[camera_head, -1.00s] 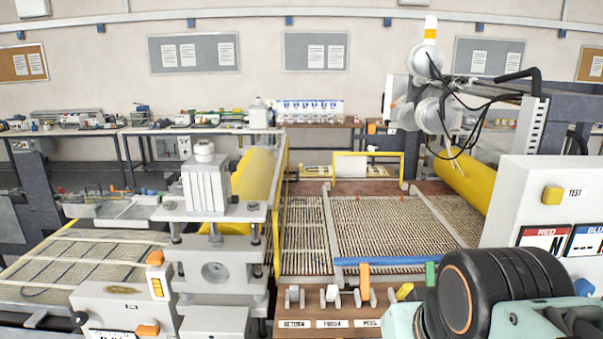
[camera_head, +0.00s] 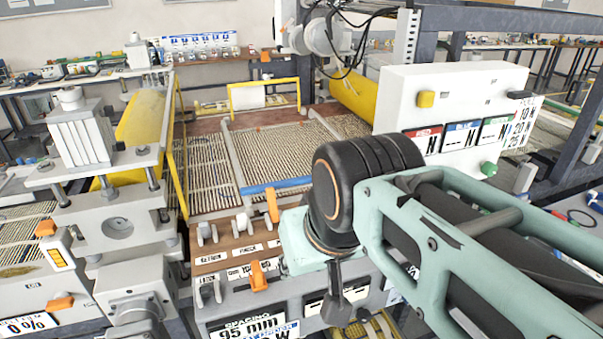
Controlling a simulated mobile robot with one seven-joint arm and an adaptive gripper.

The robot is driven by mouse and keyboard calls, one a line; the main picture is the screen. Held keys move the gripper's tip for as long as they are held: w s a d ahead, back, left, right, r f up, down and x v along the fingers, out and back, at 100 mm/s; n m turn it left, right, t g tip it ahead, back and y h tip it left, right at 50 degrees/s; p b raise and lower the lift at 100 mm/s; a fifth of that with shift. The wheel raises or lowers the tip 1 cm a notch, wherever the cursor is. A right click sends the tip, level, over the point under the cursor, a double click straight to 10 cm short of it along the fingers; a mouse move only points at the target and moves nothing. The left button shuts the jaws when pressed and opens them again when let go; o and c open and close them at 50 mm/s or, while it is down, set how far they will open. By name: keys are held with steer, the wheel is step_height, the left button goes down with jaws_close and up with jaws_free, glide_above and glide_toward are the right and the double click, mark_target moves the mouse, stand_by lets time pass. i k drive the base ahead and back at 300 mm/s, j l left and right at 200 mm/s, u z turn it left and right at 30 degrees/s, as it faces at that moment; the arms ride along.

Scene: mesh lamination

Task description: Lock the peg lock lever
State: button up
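Two orange levers stand out on the brown-topped control panel (camera_head: 207,268): an upper lever (camera_head: 272,205), upright beside the blue bar, and a lower lever (camera_head: 258,276) on the front edge. Small labels sit beside them, one seeming to read LOCK, but I cannot tell for certain which lever is the peg lock. My gripper (camera_head: 336,311) appears as a dark end hanging below my teal wrist, in front of the panel and right of the lower orange lever, apart from it. Its fingers are not clear. My arm hides the panel's right part.
Pale levers (camera_head: 206,232) line the panel left of the upper orange lever. A mesh bed (camera_head: 270,152) with a blue bar (camera_head: 275,186) lies behind. A clamp press (camera_head: 115,225) stands at left. A white meter box (camera_head: 450,80) stands at right behind my arm.

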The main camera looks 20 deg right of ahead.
mark_target(207, 291)
steer(key=k+l, duration=0.3)
steer(key=l, duration=0.2)
steer(key=k+l, duration=0.65)
steer(key=l, duration=0.3)
